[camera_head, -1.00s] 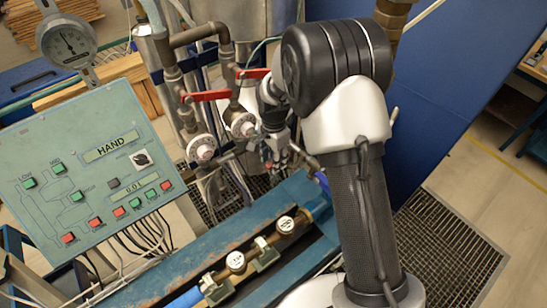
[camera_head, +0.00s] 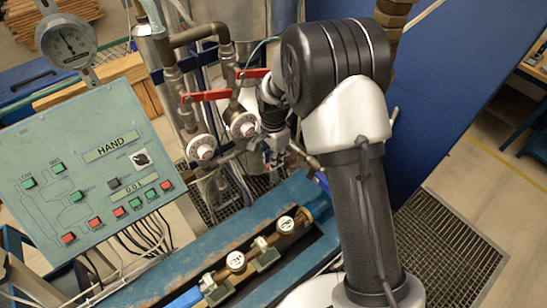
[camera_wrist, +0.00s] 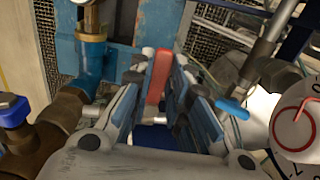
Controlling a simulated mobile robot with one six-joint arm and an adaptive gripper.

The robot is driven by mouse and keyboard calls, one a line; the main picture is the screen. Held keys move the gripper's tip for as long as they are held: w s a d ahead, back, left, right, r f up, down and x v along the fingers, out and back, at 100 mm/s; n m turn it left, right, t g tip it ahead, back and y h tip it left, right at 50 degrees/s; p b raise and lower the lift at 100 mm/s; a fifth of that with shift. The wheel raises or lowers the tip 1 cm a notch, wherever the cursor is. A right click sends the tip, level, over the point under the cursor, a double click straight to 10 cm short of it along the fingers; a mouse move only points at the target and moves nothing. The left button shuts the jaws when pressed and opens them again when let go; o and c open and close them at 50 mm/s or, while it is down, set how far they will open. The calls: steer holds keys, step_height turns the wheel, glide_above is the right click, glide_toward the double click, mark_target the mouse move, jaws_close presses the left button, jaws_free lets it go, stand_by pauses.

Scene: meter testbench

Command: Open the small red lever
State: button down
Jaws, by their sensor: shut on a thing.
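The small red lever (camera_wrist: 157,80) stands between the two blue-grey fingers of my gripper (camera_wrist: 165,62) in the wrist view. The fingers are shut on it, one on each side, and its upper end shows between the fingertips. The lever's lower end and pivot are hidden by the gripper. In the head view my gripper (camera_head: 274,155) is small, below the black wrist and beside the pipework.
Two larger red levers (camera_head: 205,96) (camera_head: 253,75) sit on upright pipes above round white dials (camera_head: 202,148). A green control panel (camera_head: 90,160) is at left. In the wrist view, a blue-handled valve (camera_wrist: 15,112), a blue tip (camera_wrist: 231,108) and a white dial (camera_wrist: 297,130) flank my gripper.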

steer(key=shift+s+d+f+n+b, duration=0.1)
steer(key=shift+s+d+n+b, duration=0.25)
steer(key=shift+n+b, duration=0.5)
steer(key=shift+s+d+n, duration=0.2)
steer(key=shift+n, duration=0.55)
steer(key=shift+s+d+n, duration=0.15)
steer(key=shift+d+n, duration=0.05)
steer(key=shift+n, duration=0.5)
steer(key=c, duration=1.5)
jaws_free()
step_height(320, 180, up, 12)
steer(key=shift+r, duration=0.1)
steer(key=shift+c, duration=0.5)
